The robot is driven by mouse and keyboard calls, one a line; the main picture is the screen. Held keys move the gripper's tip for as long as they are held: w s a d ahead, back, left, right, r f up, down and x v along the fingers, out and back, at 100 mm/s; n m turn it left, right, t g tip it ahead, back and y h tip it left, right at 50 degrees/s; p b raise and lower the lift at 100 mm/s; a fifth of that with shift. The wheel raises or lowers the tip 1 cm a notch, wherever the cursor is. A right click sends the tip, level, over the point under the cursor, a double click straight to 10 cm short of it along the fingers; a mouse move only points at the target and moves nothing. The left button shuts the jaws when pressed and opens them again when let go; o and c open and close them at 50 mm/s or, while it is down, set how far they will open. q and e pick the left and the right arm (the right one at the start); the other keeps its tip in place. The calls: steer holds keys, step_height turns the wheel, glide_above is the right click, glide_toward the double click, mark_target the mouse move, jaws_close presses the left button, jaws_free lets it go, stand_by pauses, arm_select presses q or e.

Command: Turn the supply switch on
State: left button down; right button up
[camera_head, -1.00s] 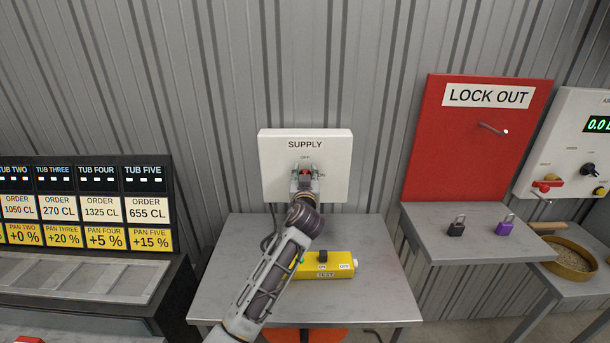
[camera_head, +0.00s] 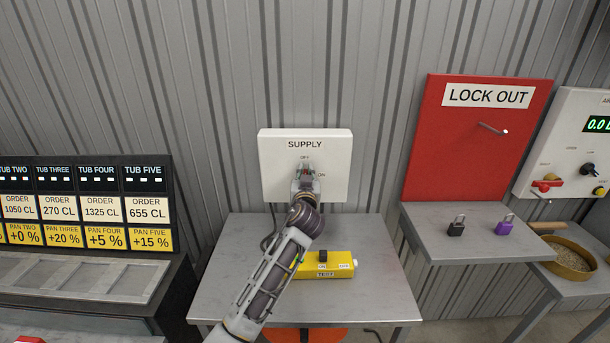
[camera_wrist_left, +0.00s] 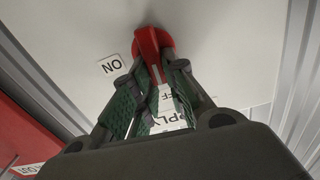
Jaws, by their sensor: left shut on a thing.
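The white supply box (camera_head: 270,165) is on the wall above the grey table, with an OFF label at the top and an ON label to the right of the switch. In the left wrist view, its red switch handle (camera_wrist_left: 151,50) points roughly toward the OFF label (camera_wrist_left: 168,98); the ON label (camera_wrist_left: 110,65) is to one side. My left gripper (camera_head: 306,171) is at the switch, its green-padded fingers (camera_wrist_left: 153,88) shut on the red handle from both sides. The fingers hide most of the handle in the head view. My right gripper is not in view.
A yellow test box (camera_head: 335,266) lies on the grey table (camera_head: 225,290) below my left arm. To the right are a red lock-out board (camera_head: 440,150) and a shelf with a black padlock (camera_head: 456,228) and a purple padlock (camera_head: 505,227). An order board (camera_head: 145,190) stands left.

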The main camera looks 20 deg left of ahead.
arm_select(q)
steer(key=m+p, duration=0.2)
steer(key=m, duration=0.3)
steer(key=d+f+m+p, duration=0.1)
steer(key=m+p, duration=0.1)
steer(key=m, duration=0.4)
steer(key=d+f+m+p, duration=0.1)
steer(key=m+p, duration=0.2)
steer(key=m, duration=0.3)
steer(key=shift+w+d+f, duration=0.15)
steer(key=shift+w+f, duration=0.05)
steer(key=shift+w, duration=0.1)
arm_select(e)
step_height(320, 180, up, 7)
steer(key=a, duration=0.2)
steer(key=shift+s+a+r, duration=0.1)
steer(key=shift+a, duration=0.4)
